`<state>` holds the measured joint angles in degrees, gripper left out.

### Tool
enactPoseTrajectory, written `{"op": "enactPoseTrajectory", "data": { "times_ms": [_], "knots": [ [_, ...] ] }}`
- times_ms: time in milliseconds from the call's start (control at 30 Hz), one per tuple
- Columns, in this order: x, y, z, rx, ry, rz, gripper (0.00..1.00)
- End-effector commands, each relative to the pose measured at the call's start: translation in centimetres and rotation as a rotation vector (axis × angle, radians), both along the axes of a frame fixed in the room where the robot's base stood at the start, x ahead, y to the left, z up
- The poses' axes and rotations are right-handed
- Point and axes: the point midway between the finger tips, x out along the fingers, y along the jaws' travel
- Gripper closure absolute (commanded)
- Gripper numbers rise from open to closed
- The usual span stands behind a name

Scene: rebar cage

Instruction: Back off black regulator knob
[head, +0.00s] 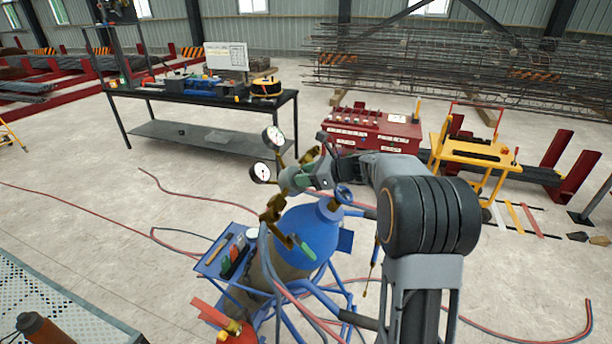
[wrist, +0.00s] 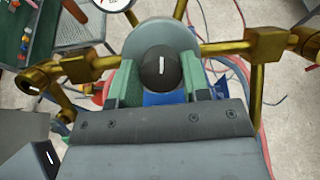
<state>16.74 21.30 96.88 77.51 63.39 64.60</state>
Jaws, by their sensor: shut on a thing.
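The black regulator knob (wrist: 160,68) has a white line on its face and sits in front of a round grey regulator body (wrist: 161,35) on brass piping (wrist: 225,47). The white line stands nearly upright in the wrist view. My gripper (wrist: 159,84) has its green-padded jaws on both sides of the knob and is shut on it. In the head view my gripper (head: 312,178) reaches to the regulator above the blue cylinder (head: 308,232); the knob is hidden there. Two white-faced gauges (head: 273,137) stand beside the gripper.
A blue valve handwheel (head: 344,194) and red and blue hoses (head: 285,290) are close to my arm. A small blue tray (head: 228,252) with tools is at the cylinder's left. A black workbench (head: 200,97) and red box (head: 375,130) stand farther back on open floor.

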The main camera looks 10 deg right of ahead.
Motion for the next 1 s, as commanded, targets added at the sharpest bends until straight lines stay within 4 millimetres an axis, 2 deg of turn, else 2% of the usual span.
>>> {"op": "enactPoseTrajectory", "data": {
  "times_ms": [100, 467, 1000],
  "knots": [
    [0.01, -0.02, 0.03, -0.001, -0.001, -0.001, 0.81],
    [0.06, -0.05, -0.20, -0.040, -0.062, 0.059, 0.81],
    [0.16, -0.11, -0.12, -0.248, -0.374, 0.371, 0.81]
  ]
}}
